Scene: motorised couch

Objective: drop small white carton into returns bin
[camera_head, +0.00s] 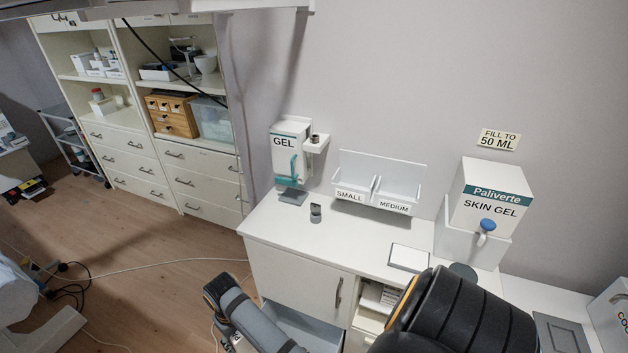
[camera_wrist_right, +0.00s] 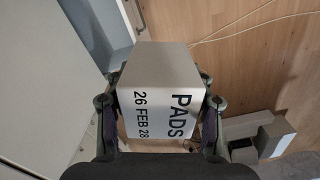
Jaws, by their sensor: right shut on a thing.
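In the right wrist view, my right gripper (camera_wrist_right: 160,102) is shut on a small white carton (camera_wrist_right: 158,72) marked "PADS" and "26 FEB 28". One finger lies on each side of the carton, which hangs above the wooden floor beside the cabinet. In the head view my right arm comes in at the bottom, and its gripper and the carton are mostly hidden or out of frame. My left gripper is in neither view. I cannot pick out a marked returns bin in either view.
An open drawer (camera_head: 300,328) sticks out below the white counter (camera_head: 275,225). The counter bears a skin gel box (camera_head: 490,190) and a white pad (camera_head: 408,257). Grey boxes (camera_wrist_right: 276,135) stand on the floor in the wrist view. Cables (camera_head: 150,265) cross the floor.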

